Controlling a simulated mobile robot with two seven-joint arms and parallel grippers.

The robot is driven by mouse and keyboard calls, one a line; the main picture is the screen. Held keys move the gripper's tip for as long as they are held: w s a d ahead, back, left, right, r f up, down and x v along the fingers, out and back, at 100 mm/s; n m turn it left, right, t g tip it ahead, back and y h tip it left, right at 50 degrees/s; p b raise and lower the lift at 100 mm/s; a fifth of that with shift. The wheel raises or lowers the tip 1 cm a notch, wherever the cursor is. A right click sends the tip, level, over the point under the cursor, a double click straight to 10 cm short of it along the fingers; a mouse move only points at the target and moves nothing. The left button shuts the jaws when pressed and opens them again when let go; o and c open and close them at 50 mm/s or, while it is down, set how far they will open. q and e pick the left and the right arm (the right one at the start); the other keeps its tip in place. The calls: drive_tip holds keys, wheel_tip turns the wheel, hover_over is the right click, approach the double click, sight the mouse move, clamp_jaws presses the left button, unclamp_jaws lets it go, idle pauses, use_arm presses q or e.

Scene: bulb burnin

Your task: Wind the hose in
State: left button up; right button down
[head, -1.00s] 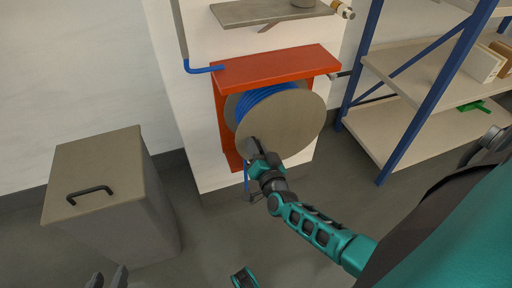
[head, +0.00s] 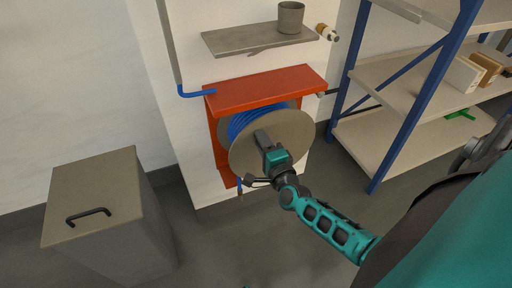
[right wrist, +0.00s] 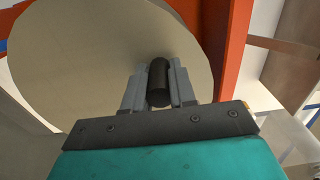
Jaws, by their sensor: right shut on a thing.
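The hose reel has a round tan disc (head: 295,140) facing me, with blue hose (head: 245,119) wound behind it. It sits in a red frame (head: 265,90) on a white pillar. My right gripper (head: 265,138) is in front of the disc, left of its centre. In the right wrist view its fingers are shut on a dark cylindrical crank handle (right wrist: 158,82) standing out from the disc (right wrist: 95,60). The gripper mostly hides the handle in the head view. A short blue hose end (head: 239,186) hangs below the reel. My left gripper is not in view.
A grey shelf (head: 240,40) with a grey cup (head: 291,17) is above the reel. A lidded bin (head: 95,190) stands left, and blue-post shelving (head: 410,110) stands right. The floor (head: 220,240) below is clear.

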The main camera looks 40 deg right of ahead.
sight(277, 125)
drive_tip(key=d+m, duration=0.1)
drive_tip(key=d+r+m, duration=0.1)
drive_tip(key=d+m+b, duration=0.1)
drive_tip(key=shift+s+r+m, duration=0.3)
drive_tip(key=shift+s+d+r+m, duration=0.15)
drive_tip(key=shift+d+r+m, duration=0.05)
drive_tip(key=shift+d+m, duration=0.75)
drive_tip(key=shift+s+d+b, duration=0.1)
drive_tip(key=shift+d+b, duration=0.15)
drive_tip(key=shift+b, duration=0.1)
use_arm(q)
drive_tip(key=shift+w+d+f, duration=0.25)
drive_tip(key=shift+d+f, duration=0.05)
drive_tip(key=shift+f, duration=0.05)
use_arm(e)
drive_tip(key=shift+d+r, duration=0.1)
drive_tip(key=shift+d, duration=0.15)
drive_tip(key=c, duration=1)
unclamp_jaws()
drive_tip(key=shift+s, duration=0.1)
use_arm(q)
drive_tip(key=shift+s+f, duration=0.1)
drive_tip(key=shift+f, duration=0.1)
use_arm(e)
drive_tip(key=shift+o, duration=0.4)
drive_tip(key=shift+a+f, duration=0.1)
drive_tip(key=shift+f, duration=0.1)
